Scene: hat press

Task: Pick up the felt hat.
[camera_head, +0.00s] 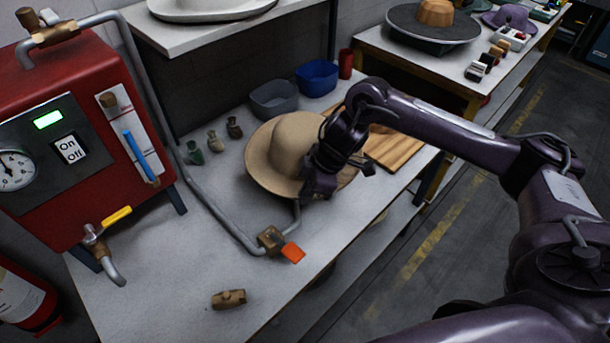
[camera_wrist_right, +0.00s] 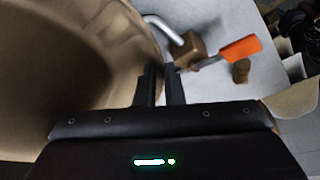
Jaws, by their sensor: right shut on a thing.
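The tan felt hat (camera_head: 276,150) is on the grey worktable, brim down, in the middle of the head view. My right gripper (camera_head: 312,192) is at the near right edge of its brim and hides part of that side. In the right wrist view the hat (camera_wrist_right: 70,60) fills the left side. The right gripper's fingers (camera_wrist_right: 160,85) are close together at the brim's edge, shut on the brim. Whether the hat is lifted off the table cannot be told. My left gripper is not in view.
A pipe with a brass valve and orange handle (camera_head: 292,252) stands close to the hat's near side. A red steam machine (camera_head: 85,130) is at left. Small bottles (camera_head: 214,141), bins (camera_head: 317,78) and a wooden board (camera_head: 396,152) lie around. The front table area is mostly clear.

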